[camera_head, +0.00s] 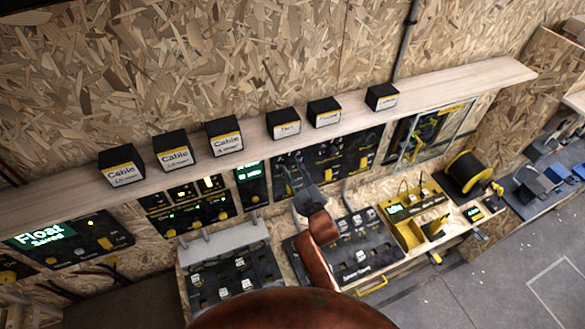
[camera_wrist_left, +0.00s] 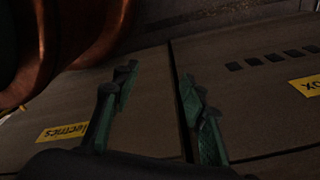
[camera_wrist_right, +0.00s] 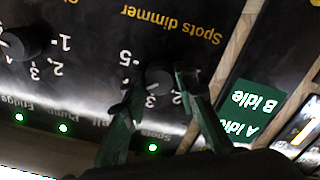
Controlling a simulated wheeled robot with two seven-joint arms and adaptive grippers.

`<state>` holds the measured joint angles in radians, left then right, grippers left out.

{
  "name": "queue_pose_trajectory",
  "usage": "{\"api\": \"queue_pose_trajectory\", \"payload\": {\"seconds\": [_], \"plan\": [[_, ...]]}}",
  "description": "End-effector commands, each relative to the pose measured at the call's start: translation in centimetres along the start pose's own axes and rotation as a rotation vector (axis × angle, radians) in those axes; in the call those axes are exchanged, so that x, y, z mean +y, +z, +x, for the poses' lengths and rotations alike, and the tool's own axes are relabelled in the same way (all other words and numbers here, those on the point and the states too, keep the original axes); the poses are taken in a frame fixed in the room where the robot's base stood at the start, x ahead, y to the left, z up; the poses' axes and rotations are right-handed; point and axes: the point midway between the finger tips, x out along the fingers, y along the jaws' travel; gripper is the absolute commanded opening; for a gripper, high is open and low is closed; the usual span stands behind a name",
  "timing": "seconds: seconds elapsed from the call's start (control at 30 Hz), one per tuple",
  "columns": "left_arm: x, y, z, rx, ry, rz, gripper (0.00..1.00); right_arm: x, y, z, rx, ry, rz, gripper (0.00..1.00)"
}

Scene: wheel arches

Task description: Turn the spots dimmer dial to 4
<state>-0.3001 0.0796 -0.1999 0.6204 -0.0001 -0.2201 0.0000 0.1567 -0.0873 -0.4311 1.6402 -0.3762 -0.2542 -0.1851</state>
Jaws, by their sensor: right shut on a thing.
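The spots dimmer dial (camera_wrist_right: 158,77) is a small round black knob on a dark panel, under the yellow "Spots dimmer" label, upside down in the right wrist view. White numbers ring it; a 5 and a 2 show, others are hidden by the fingers. My right gripper (camera_wrist_right: 155,95) has its green fingers closed on either side of the knob. Its pointer cannot be read. In the head view the right gripper (camera_head: 285,178) is at the left part of the dark panel (camera_head: 340,158); the dial is hidden there. My left gripper (camera_wrist_left: 150,95) is open and empty, outside the head view.
Another black dial (camera_wrist_right: 25,42) sits beside the spots dimmer. A green "Idle" display (camera_wrist_right: 255,110) is on the neighbouring panel. A wooden shelf (camera_head: 440,88) with black boxes runs above. The left gripper faces brown surfaces with yellow labels (camera_wrist_left: 62,132).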

Motion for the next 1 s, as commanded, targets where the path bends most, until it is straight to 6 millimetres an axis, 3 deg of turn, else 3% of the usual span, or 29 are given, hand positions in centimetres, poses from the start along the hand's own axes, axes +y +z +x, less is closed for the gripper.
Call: {"api": "queue_pose_trajectory", "payload": {"seconds": [0.47,0.5,0.73,1.0], "plan": [[0.00,0.00,-0.04,0.000,0.000,0.000,0.40,-0.07,0.17,-0.02,-0.003,-0.001,0.014,0.03],[0.00,0.00,-0.04,0.000,0.000,0.000,0.40,-0.07,0.17,-0.02,-0.003,-0.001,0.014,0.29],[0.00,0.00,-0.04,0.000,0.000,0.000,0.40,-0.04,0.10,-0.02,-0.001,-0.001,0.013,0.45],[-0.24,0.19,-0.06,-0.002,-0.002,0.000,0.40,-0.02,0.06,-0.08,-0.001,0.000,0.013,0.45]]}}
